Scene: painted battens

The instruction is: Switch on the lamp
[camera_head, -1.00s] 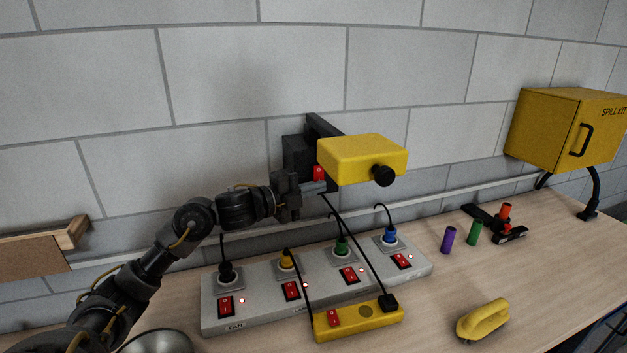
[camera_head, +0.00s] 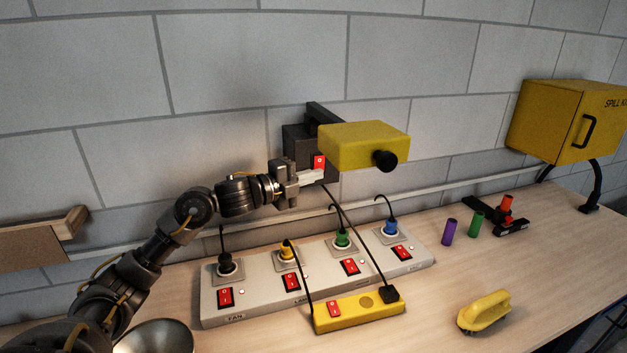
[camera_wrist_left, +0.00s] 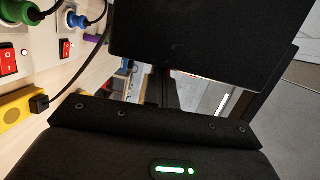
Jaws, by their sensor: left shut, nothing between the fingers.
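The lamp (camera_head: 364,146) is a yellow box-shaped head with a black knob, held by a dark wall bracket (camera_head: 297,146). A small red rocker switch (camera_head: 319,162) sits on the bracket, left of the lamp head. My left gripper (camera_head: 318,176) is shut and empty, its fingertips just below the switch; I cannot tell whether they touch it. The fingers look brightly lit. In the left wrist view a large dark block (camera_wrist_left: 205,40) fills the upper middle, and the switch does not show. My right gripper is not in view.
A grey socket panel (camera_head: 262,308) with several coloured plugs and red switches lies on the bench below. A yellow power strip (camera_head: 345,313) lies in front, with cables rising. A yellow handled object (camera_head: 484,312), purple and green cylinders, and a yellow spill kit box (camera_head: 566,122) are right.

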